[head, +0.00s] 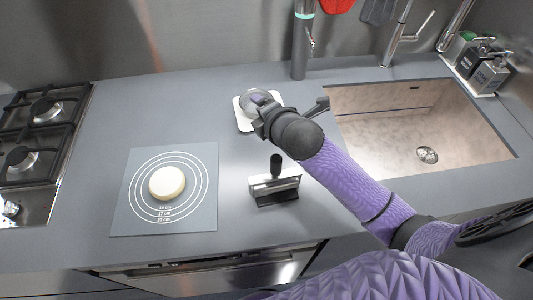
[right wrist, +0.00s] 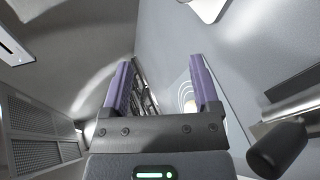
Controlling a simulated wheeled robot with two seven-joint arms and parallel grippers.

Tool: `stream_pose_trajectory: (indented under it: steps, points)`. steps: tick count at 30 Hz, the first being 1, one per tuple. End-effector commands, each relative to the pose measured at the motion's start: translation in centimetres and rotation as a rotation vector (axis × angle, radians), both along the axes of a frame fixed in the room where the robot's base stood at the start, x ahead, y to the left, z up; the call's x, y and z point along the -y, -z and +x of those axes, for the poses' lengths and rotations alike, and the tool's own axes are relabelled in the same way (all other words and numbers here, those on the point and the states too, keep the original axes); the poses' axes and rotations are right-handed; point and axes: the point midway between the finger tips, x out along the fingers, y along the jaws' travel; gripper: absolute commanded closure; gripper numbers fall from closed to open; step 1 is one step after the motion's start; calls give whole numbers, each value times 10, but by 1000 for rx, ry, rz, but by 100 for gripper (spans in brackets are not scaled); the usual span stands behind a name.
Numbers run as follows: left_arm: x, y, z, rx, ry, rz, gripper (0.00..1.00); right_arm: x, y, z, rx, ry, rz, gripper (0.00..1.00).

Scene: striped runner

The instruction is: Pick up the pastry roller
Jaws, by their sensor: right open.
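The pastry roller (head: 275,188), a metallic body with a black upright handle, stands on the grey counter right of the dough mat. In the right wrist view the roller (right wrist: 278,150) shows at the lower right, its black handle outside the fingers and its metal body cut by the frame edge. My right gripper (head: 262,108) is above the counter behind the roller, in front of a white square item. In the right wrist view my right gripper (right wrist: 160,78) has its purple fingers apart with nothing between them. My left gripper is not in view.
A grey mat (head: 130,207) with printed rings bears a round pale dough (head: 167,182). The white square item (head: 241,117) lies partly hidden behind my gripper. A sink (head: 380,125) is at the right, a stove (head: 38,130) at the left. The counter between mat and roller is clear.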

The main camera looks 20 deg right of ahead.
Motion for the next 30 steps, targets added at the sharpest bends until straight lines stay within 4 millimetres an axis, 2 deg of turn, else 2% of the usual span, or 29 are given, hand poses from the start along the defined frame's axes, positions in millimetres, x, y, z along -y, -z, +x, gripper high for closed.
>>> stream_pose_trajectory:
  steps: [1,3,4,6,9,12,15,27,30]
  points:
    - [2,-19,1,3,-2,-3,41,-20,-23,4,-117,-67,17,22]
    - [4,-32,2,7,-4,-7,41,-41,-31,-10,-351,-162,4,22]
    - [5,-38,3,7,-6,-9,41,-44,-34,-19,-451,-195,-19,22]
    - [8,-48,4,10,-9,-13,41,-43,-43,-43,-672,-254,-89,22]
    - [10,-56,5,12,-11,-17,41,-29,-55,-73,-911,-296,-182,22]
    - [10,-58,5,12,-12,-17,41,-20,-60,-90,-1033,-312,-231,22]
    - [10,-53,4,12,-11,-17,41,-17,-42,-95,-1066,-316,-240,22]
    - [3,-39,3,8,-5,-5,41,-9,31,-94,-1061,-318,-237,22]
    - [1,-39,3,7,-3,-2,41,-9,39,-94,-1058,-317,-238,22]
